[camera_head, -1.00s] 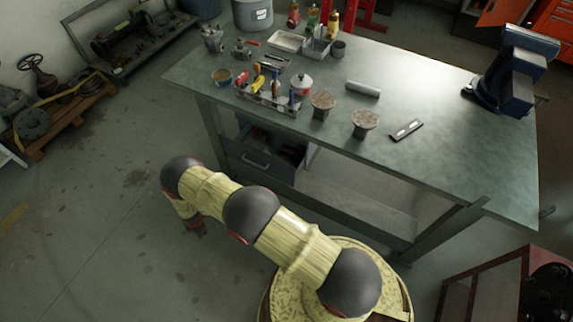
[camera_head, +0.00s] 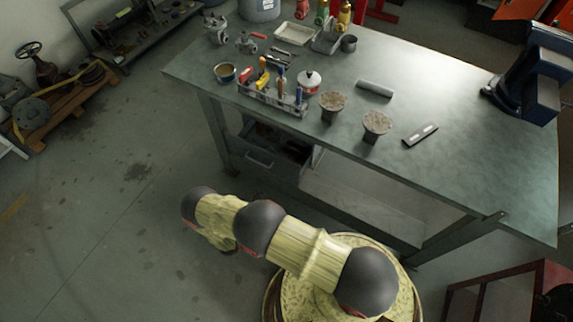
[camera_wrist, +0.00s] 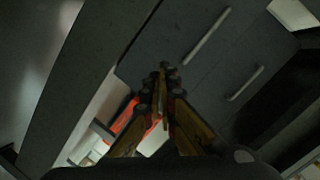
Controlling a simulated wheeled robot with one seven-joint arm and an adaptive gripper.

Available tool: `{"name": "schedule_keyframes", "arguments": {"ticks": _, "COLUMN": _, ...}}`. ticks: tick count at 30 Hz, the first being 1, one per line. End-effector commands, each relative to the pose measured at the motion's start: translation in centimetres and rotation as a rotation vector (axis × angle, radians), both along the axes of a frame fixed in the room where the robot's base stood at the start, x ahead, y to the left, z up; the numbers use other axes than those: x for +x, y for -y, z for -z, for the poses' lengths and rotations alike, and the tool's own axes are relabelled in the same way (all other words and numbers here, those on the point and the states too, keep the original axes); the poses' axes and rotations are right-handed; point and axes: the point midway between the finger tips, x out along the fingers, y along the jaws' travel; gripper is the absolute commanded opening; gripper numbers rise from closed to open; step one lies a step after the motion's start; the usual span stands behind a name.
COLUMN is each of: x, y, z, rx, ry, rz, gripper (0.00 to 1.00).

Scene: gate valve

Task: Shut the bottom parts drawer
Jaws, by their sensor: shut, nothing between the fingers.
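A dark grey drawer unit hangs under the workbench. In the head view a drawer (camera_head: 262,163) with a pale bar handle stands out from it, its dark inside partly showing from above. In the wrist view two grey fronts with bar handles show, one handle (camera_wrist: 207,36) above the other handle (camera_wrist: 246,85) in the picture. Which front is the bottom drawer I cannot tell. My gripper (camera_wrist: 161,72) is shut and empty, its fingertips in front of the grey fronts, left of both handles. Contact is unclear. In the head view my arm hides the gripper.
The workbench (camera_head: 440,175) stands over the drawers, with a leg (camera_head: 217,135) to their left and a lower shelf (camera_head: 360,207) to their right. A red cart (camera_head: 505,300) is at the lower right.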

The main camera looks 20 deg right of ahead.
Motion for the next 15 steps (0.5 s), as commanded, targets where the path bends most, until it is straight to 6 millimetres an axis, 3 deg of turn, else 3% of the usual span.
{"name": "schedule_keyframes", "arguments": {"ticks": 3, "x": -1.1, "y": 1.8, "z": -3.6, "rx": 0.06, "ry": 0.283, "rz": 0.125, "gripper": 0.0}}
{"name": "schedule_keyframes", "arguments": {"ticks": 6, "x": -1.6, "y": 2.4, "z": -5.7, "rx": 0.11, "ry": 0.477, "rz": 0.171, "gripper": 0.0}}
{"name": "schedule_keyframes", "arguments": {"ticks": 10, "x": -1.6, "y": 2.5, "z": -7.0, "rx": 0.178, "ry": 0.628, "rz": 0.179, "gripper": 0.0}}
{"name": "schedule_keyframes", "arguments": {"ticks": 15, "x": -1.4, "y": 2.7, "z": -7.0, "rx": 0.226, "ry": 0.685, "rz": 0.186, "gripper": 0.0}}
